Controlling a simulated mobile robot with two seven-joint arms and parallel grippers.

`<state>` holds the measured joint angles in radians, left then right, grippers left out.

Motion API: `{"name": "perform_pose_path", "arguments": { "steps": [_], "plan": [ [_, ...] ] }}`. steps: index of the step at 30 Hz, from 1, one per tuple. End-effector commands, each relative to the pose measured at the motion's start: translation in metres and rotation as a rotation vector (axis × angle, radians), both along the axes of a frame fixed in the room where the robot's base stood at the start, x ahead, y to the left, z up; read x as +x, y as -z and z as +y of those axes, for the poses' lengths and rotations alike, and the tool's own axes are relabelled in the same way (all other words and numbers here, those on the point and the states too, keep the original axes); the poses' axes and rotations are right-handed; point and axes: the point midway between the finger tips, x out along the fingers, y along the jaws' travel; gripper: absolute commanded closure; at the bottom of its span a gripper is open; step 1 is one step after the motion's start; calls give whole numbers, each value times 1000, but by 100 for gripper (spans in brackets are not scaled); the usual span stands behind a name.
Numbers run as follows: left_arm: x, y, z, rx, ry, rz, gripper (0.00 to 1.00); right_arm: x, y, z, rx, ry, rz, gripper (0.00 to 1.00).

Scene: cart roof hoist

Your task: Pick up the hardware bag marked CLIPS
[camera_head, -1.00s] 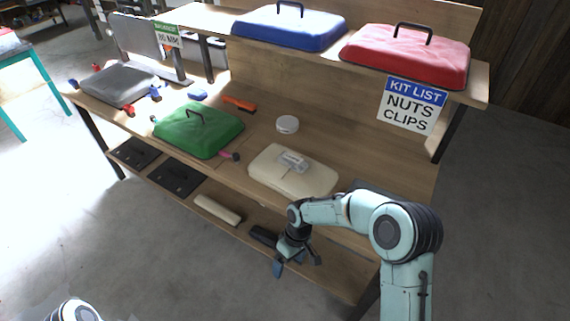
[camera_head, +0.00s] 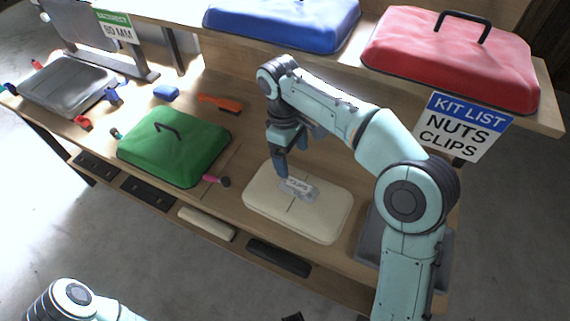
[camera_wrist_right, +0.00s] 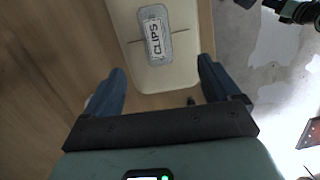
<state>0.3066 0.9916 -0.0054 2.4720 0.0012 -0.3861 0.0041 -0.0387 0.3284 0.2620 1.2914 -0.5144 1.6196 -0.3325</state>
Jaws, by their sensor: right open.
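The hardware bag (camera_head: 299,188) is a small clear packet with a pale label reading CLIPS. It lies on the cream padded mat (camera_head: 270,212) on the bench and shows in the right wrist view (camera_wrist_right: 155,36), its label readable. My right gripper (camera_head: 290,163) is open and points down just above and behind the bag in the head view. In the right wrist view its blue fingers (camera_wrist_right: 160,78) are spread, with the bag beyond the tips and nothing between them. My left arm shows at the bottom left of the head view; its jaws are not clear.
A green lidded case (camera_head: 172,150) and a pink-handled tool (camera_head: 217,181) lie left of the mat. A red case (camera_head: 450,55) and a blue case (camera_head: 285,22) stand on the upper shelf. The kit list sign (camera_head: 462,127) reads NUTS, CLIPS.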

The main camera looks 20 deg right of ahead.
Motion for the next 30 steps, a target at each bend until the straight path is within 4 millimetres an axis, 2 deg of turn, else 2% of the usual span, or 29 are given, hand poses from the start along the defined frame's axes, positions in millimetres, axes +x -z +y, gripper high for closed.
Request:
{"name": "perform_pose_path", "arguments": {
  "steps": [5,13,22,30],
  "plan": [
    [-4,6,0,0,0,6,57,-3,17,-2,0,1,4,10],
    [-9,19,0,-1,0,12,57,-9,67,-6,0,0,4,10],
    [-10,23,0,0,0,12,57,-9,91,-10,0,1,1,10],
    [-12,28,0,0,0,14,57,-10,129,-16,0,0,3,10]
  ]
}}
